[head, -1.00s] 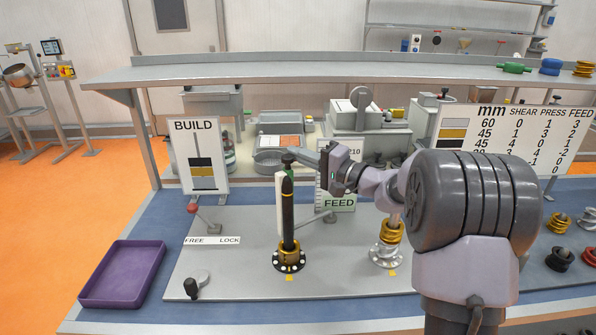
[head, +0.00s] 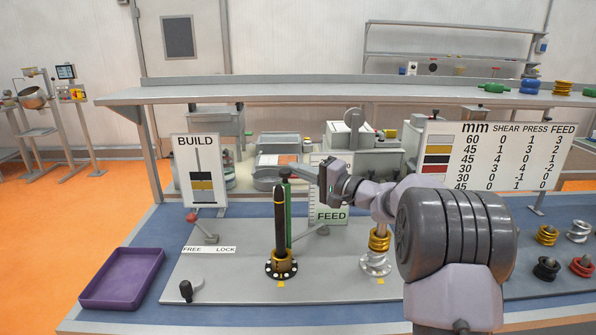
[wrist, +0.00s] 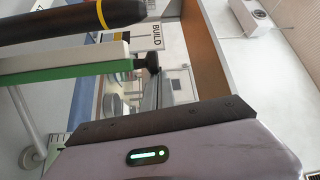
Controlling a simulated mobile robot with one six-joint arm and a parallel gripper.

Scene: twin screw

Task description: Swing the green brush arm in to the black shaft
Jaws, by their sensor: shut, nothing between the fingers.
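The black shaft (head: 280,222) stands upright in a gold collar on a round black base and has a yellow band near its top. It crosses the top left of the wrist view (wrist: 50,25). The green brush arm (head: 289,217) shows as an upright green strip just right of the shaft. In the wrist view its green and pale bar (wrist: 60,72) runs beside the shaft with a narrow gap. A dark knob (wrist: 150,62) is at its end. My gripper (head: 298,172) is shut and empty, at the arm's top; contact is unclear.
A second shaft with gold and silver rings (head: 378,250) stands right. The FEED sign (head: 331,205) is behind. A purple tray (head: 122,278) lies left. The panel's front middle is clear.

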